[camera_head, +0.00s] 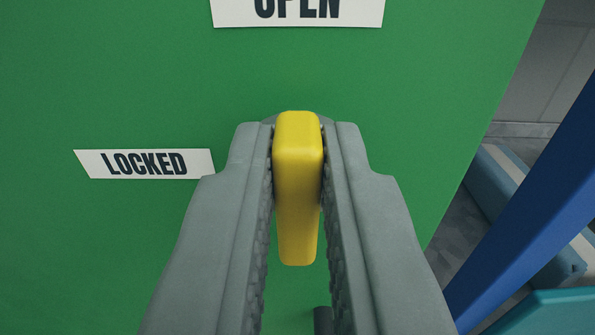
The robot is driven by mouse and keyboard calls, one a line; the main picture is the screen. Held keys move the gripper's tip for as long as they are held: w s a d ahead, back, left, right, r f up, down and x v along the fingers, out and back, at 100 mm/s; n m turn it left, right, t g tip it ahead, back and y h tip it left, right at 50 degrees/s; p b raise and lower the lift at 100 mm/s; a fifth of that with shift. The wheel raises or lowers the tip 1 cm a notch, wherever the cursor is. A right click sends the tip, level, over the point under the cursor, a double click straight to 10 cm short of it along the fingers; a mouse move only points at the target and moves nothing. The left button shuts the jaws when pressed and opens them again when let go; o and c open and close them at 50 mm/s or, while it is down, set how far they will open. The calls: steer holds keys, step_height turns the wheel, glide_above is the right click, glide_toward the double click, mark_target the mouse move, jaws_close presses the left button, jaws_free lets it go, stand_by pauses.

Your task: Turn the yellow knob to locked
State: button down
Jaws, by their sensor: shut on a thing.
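The yellow knob (298,190) is on a green panel (420,90) in the middle of the head camera view. Its long handle stands upright in the picture, in line with the OPEN label (297,12) above it. The LOCKED label (145,163) is to the left of the knob. My gripper (298,140) is shut on the knob, with one grey finger on its left side and one on its right. The knob's base is mostly hidden behind the fingers and the handle.
The green panel ends at a slanted edge on the right. Beyond it are a dark blue bar (535,200), a blue-grey beam (500,185) and a teal surface (545,312) at the lower right. A small dark grey cylinder (323,320) shows between the fingers low down.

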steer(key=shift+n, duration=0.4)
steer(key=shift+a+f+n, duration=0.3)
steer(key=shift+n, duration=2.55)
steer(key=shift+a+f+n, duration=0.35)
steer(key=shift+n, duration=2.45)
steer(key=shift+a+f+n, duration=0.3)
steer(key=shift+n, duration=2.55)
steer(key=c, duration=1.4)
jaws_free()
steer(key=shift+c, duration=0.2)
steer(key=shift+s, duration=0.1)
